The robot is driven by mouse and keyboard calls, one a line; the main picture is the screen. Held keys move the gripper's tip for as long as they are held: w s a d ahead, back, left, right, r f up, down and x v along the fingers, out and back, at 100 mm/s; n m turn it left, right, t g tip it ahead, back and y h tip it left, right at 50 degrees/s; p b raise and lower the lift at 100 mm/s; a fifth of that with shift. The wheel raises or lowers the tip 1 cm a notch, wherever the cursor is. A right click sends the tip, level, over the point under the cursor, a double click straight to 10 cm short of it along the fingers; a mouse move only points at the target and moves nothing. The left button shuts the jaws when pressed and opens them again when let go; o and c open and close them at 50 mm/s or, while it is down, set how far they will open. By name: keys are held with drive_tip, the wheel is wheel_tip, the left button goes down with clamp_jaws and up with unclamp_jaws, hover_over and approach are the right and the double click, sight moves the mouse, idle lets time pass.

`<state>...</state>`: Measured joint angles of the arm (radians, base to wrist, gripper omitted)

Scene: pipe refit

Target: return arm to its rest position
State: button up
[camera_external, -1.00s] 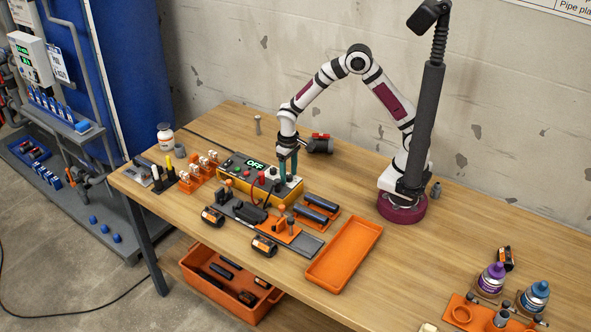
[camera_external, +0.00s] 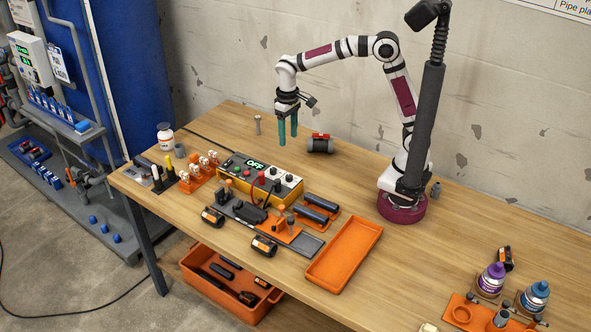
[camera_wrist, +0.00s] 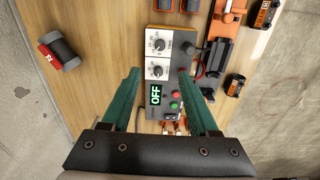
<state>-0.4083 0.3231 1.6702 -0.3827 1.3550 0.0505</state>
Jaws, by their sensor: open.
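My gripper (camera_external: 288,132) is raised in the air above the back part of the workbench. Its two teal fingers point down, stand apart and hold nothing. In the wrist view the fingers of my gripper (camera_wrist: 170,82) frame a yellow and grey control box (camera_wrist: 174,72) below, with dials and a display that reads OFF. The control box (camera_external: 262,178) sits on the bench, below and in front of my gripper. My arm stretches left from its maroon base, with the elbow high.
A dark cylinder with a red part (camera_external: 320,143) lies right of my gripper. A fixture with an orange clamp (camera_external: 280,230) and an empty orange tray (camera_external: 345,252) are at the front. A white bottle (camera_external: 165,135) stands left. A dark post (camera_external: 430,120) rises beside my base.

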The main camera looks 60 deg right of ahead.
drive_tip(key=shift+r, duration=0.1)
idle(0.3)
drive_tip(key=s+d+m, duration=0.1)
drive_tip(key=s+d, duration=0.3)
drive_tip(key=s, duration=0.3)
drive_tip(key=s+d+m+y, duration=0.1)
drive_tip(key=s+d, duration=0.3)
drive_tip(key=s, duration=0.4)
drive_tip(key=s+d+m, duration=0.3)
drive_tip(key=s+d, duration=0.1)
drive_tip(key=s, duration=0.4)
drive_tip(key=shift+f+y, duration=0.3)
drive_tip(key=shift+y, duration=0.1)
idle(0.3)
